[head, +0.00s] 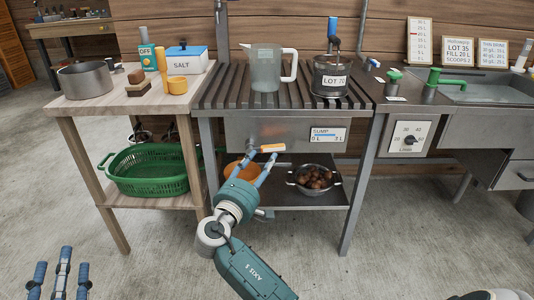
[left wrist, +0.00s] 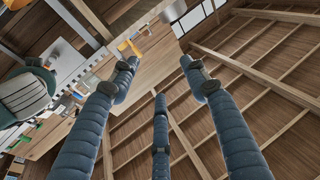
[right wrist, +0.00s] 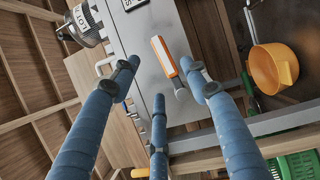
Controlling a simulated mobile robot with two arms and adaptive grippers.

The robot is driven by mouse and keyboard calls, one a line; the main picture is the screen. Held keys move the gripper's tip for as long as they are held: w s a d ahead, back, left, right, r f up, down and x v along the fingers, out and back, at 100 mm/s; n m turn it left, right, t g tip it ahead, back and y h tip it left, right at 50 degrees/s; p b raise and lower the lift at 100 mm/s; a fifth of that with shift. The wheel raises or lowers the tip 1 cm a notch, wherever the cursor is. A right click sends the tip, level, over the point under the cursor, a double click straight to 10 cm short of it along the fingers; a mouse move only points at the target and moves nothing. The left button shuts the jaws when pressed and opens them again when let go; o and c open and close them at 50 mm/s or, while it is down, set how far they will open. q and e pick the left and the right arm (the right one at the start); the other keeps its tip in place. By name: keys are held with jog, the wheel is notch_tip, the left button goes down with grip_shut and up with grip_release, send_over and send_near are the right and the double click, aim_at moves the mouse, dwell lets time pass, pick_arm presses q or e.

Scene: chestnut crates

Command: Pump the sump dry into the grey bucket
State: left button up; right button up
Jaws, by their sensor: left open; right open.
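The sump (head: 260,130) is the grey steel box under the slatted rack, with a gauge label reading SUMP, 0 L and 7 L (head: 325,134). An orange-and-white handle (head: 272,148) sticks out from its front. The handle also shows in the right wrist view (right wrist: 163,56). My right gripper (head: 262,157) is open just in front of it, the fingers spread around its line and not closed on it. My left gripper (head: 63,262) is open and empty at the lower left, over the floor. I cannot make out a grey bucket.
An orange bucket (right wrist: 262,70) is on the low shelf, partly behind my right gripper. A colander of chestnuts (head: 293,181) stands beside it. A clear jug (head: 264,70) and the LOT 70 pot (head: 331,78) stand on the rack. A green basket (head: 150,185) is left. The front floor is free.

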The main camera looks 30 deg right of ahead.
aim_at(273, 148)
jog(key=b+x, duration=0.2)
jog(key=x, duration=0.7)
jog(key=shift+d+f, duration=0.1)
jog(key=shift+f, duration=0.05)
pick_arm(q)
jog(key=s+r+t+h, duration=0.2)
jog(key=s+r+t, duration=0.3)
jog(key=r, duration=0.5)
pick_arm(e)
jog(key=shift+w+d, duration=0.2)
jog(key=shift+d, duration=0.05)
grip_shut()
